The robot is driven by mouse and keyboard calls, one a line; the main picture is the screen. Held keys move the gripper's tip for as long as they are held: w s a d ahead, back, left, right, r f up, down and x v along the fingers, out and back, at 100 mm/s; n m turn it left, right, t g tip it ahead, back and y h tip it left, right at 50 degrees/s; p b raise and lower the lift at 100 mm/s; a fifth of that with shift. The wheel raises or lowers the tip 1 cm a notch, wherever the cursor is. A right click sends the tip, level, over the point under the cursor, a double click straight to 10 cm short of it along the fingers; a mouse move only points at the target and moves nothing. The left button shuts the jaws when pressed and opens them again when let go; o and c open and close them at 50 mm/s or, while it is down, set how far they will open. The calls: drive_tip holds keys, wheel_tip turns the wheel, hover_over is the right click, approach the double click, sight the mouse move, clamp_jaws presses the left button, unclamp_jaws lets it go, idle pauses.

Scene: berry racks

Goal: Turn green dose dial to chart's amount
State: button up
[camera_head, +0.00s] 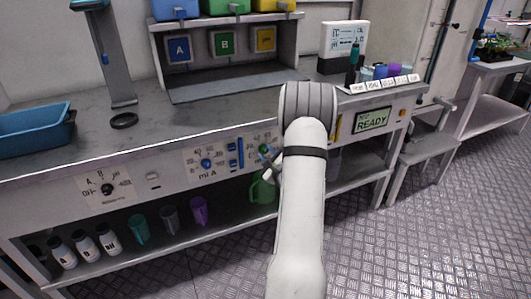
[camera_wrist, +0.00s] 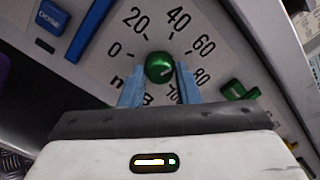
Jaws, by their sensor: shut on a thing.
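The green dose dial (camera_wrist: 159,67) is a round knob on the front panel, with a printed scale from 0 through 20, 40, 60 and 80 towards 100 around it. My gripper (camera_wrist: 160,84) has one blue finger on each side of the dial and is shut on it. A pale mark shows on the knob, but I cannot tell its exact reading. In the head view my gripper (camera_head: 270,157) is at the panel, largely behind my arm. A white board (camera_head: 345,40) with small print stands on the bench; I cannot read it or confirm it is the chart.
A blue dial (camera_head: 206,163) and blue slider are left of the green dial. A display (camera_head: 373,120) reads READY. Bottles and cups stand on the lower shelf (camera_head: 180,250). The floor in front is clear.

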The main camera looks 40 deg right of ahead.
drive_tip(key=shift+w+r, duration=0.15)
drive_tip(key=shift+r, duration=0.1)
idle(0.3)
drive_tip(key=o, duration=0.7)
drive_tip(key=shift+a, duration=0.1)
drive_tip(key=shift+o, duration=1.3)
drive_tip(key=shift+f, duration=0.15)
drive_tip(key=v, duration=0.8)
drive_tip(key=shift+p, duration=0.35)
